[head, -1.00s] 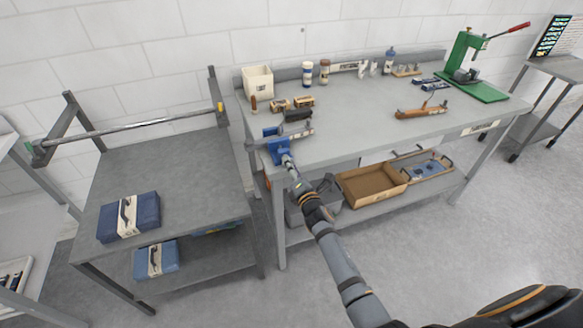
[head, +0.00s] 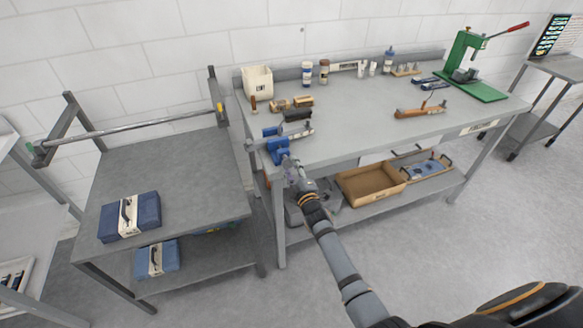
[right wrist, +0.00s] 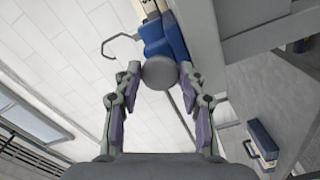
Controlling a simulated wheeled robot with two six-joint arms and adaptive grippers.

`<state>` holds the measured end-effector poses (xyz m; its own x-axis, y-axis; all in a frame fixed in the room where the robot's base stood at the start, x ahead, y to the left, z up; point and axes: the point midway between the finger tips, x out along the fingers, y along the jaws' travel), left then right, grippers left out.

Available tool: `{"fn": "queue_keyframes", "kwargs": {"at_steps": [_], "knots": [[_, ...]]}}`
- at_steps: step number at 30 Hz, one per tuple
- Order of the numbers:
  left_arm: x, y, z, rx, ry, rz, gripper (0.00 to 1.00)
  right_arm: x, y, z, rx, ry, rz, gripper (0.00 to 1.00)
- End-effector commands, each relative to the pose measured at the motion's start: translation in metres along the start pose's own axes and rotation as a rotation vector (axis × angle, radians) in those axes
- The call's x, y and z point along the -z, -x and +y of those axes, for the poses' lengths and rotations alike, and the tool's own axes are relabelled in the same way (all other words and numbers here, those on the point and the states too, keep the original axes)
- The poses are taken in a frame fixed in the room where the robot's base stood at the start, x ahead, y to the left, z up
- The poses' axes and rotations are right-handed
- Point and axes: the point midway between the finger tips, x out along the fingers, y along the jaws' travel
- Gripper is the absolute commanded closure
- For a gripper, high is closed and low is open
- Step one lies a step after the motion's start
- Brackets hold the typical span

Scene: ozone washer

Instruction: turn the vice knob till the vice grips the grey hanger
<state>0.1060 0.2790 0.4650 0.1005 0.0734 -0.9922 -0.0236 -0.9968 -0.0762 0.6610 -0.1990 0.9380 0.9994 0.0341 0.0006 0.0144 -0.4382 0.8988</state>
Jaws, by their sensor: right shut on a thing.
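The blue vice (head: 277,147) is mounted at the near left corner of the workbench; part of it shows at the top of the right wrist view (right wrist: 162,38). Its round grey knob (right wrist: 160,73) faces the right wrist camera. My right gripper (head: 290,167) is at the vice's near side, with its two fingers on opposite sides of the knob, shut on it. A thin bent grey hook, seemingly the grey hanger (right wrist: 120,39), sticks out beside the vice. I cannot tell whether the jaws touch it. My left gripper is not in view.
The workbench (head: 350,129) holds small boxes and bottles, a brown tool (head: 420,111) and a green press (head: 466,62). A brown tray (head: 371,184) sits on its lower shelf. A grey table (head: 180,170) with a blue case (head: 130,216) stands at the left.

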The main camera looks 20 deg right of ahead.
Motion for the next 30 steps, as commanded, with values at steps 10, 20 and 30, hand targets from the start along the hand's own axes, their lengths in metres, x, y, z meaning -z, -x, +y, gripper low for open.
{"fn": "queue_keyframes", "kwargs": {"at_steps": [10,20,30], "knots": [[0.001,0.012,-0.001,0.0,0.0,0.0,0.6,0.0,0.0,-0.001,0.003,-0.327,-0.003,0.91],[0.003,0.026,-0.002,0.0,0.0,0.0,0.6,0.001,0.0,-0.002,0.003,-0.639,-0.003,0.91],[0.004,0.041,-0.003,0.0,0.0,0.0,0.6,0.002,0.001,-0.004,0.003,-0.963,-0.005,0.91]]}}
